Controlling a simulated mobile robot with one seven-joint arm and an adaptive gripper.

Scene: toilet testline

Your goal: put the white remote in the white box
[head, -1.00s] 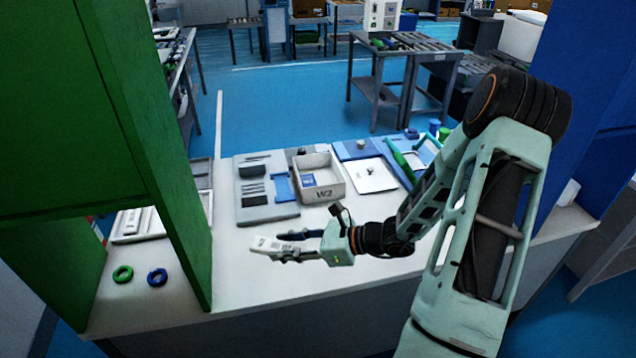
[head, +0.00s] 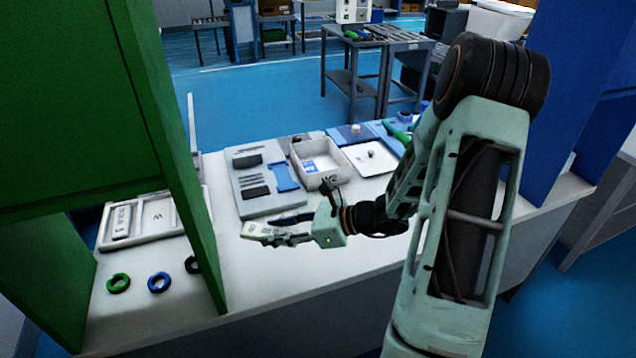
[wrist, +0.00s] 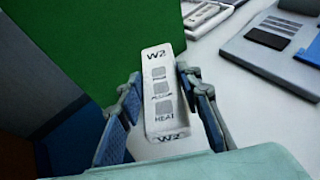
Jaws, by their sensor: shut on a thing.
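The white remote (head: 262,232) is in my gripper (head: 285,232), held above the white counter near its front. In the wrist view the remote (wrist: 159,90) points away from me, with "W2" printed at both ends and grey buttons between. The blue-padded fingers of my gripper (wrist: 160,105) close on its two sides. An open white box (head: 326,182) marked "W2" stands on the counter, behind and to the right of my gripper. A small blue-and-white item (head: 309,166) lies inside the box.
A grey panel (head: 250,205) with dark slots lies left of the box; a white plate (head: 372,158) lies right of it. A green partition (head: 180,170) stands close on the left. Beyond it are a white tray (head: 128,238) and rings (head: 158,282). The front counter is clear.

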